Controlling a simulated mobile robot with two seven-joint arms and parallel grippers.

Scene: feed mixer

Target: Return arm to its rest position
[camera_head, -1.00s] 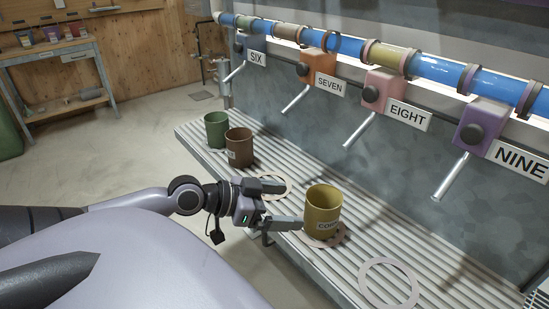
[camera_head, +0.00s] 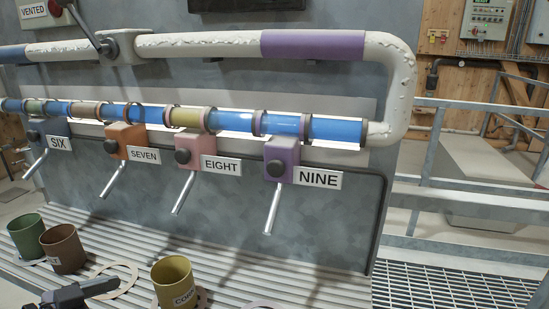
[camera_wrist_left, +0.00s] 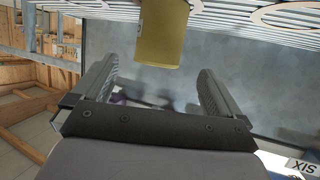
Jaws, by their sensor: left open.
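My left gripper (camera_head: 90,291) shows in part at the bottom left of the head view. Its lower part is cut off by the frame edge. In the left wrist view, the left gripper (camera_wrist_left: 160,68) is open with nothing between its fingers. A yellow cup (camera_head: 172,282) stands on the ribbed shelf to the right of the gripper. The yellow cup (camera_wrist_left: 162,35) also shows beyond the fingertips in the wrist view, apart from them. My right gripper is not in view.
A green cup (camera_head: 27,236) and a brown cup (camera_head: 63,250) stand on the ribbed shelf (camera_head: 235,277) at the left. Above hang valves with slanted handles, labelled SIX to NINE (camera_head: 318,179). A railing and grated floor (camera_head: 450,289) lie at the right.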

